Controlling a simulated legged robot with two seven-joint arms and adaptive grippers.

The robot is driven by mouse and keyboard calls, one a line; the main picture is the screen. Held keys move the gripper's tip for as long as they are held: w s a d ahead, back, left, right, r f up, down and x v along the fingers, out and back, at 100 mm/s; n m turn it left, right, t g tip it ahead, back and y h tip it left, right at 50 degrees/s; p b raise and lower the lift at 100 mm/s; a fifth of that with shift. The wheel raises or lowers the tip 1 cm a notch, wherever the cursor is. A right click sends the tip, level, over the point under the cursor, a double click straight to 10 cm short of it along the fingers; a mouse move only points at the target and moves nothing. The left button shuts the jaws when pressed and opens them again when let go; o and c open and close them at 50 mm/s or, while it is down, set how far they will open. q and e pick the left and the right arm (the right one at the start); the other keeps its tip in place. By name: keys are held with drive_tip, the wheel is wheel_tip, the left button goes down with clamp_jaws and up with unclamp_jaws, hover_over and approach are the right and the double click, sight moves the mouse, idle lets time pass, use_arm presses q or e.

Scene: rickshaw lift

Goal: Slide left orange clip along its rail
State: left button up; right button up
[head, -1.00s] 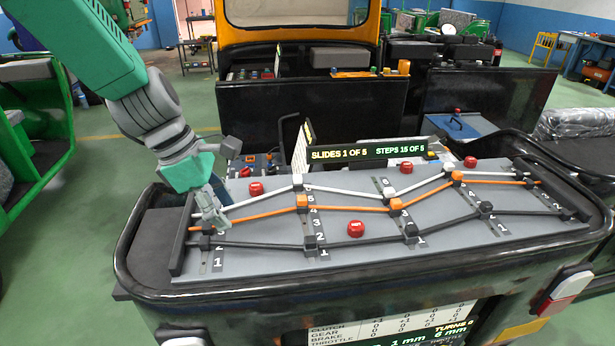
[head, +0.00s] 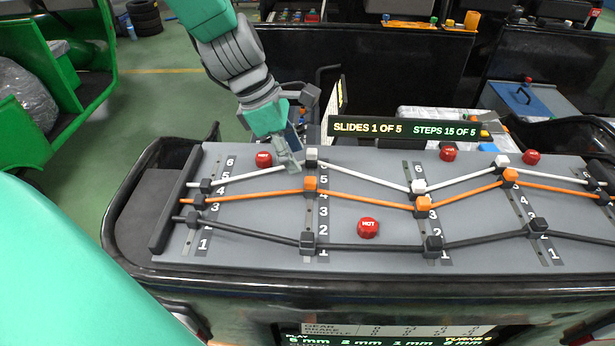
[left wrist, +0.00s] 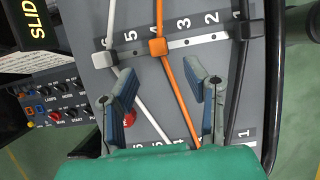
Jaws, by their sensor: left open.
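The left orange clip (head: 310,183) sits on the left numbered rail (head: 315,205), on the orange cord, between a white clip (head: 311,153) above and a black clip (head: 307,241) below. My left gripper (head: 292,162) is over the panel just left of this rail, close to the white clip. In the left wrist view its two fingers (left wrist: 167,92) are spread and empty. The orange clip (left wrist: 157,47) lies ahead of the fingertips, apart from them, and the orange cord runs back between the fingers. My right gripper is not in view.
Red HOT buttons stand on the panel, one beside the gripper (head: 264,159) and one right of the rail (head: 368,228). A sign (head: 405,128) reading SLIDES 1 OF 5 stands behind the panel. More clips, such as a second orange one (head: 423,203), sit on rails to the right.

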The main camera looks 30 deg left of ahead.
sight(310, 181)
use_arm(q)
drive_tip(key=x, duration=0.5)
drive_tip(key=shift+w+d+f, duration=0.2)
drive_tip(key=shift+w+d, duration=0.15)
drive_tip(key=shift+d, duration=0.05)
drive_tip(key=shift+a+f, duration=0.15)
drive_tip(key=shift+f, duration=0.5)
drive_tip(key=shift+w+a+f, duration=0.15)
drive_tip(key=shift+a+f, duration=0.25)
drive_tip(key=shift+f, duration=0.05)
drive_tip(key=shift+d+r, duration=0.1)
drive_tip(key=shift+d, duration=0.15)
drive_tip(key=c, duration=0.3)
drive_tip(key=shift+d+r, duration=0.1)
drive_tip(key=shift+d, duration=0.15)
clamp_jaws()
drive_tip(key=shift+s+d, duration=0.1)
drive_tip(key=shift+s, duration=0.1)
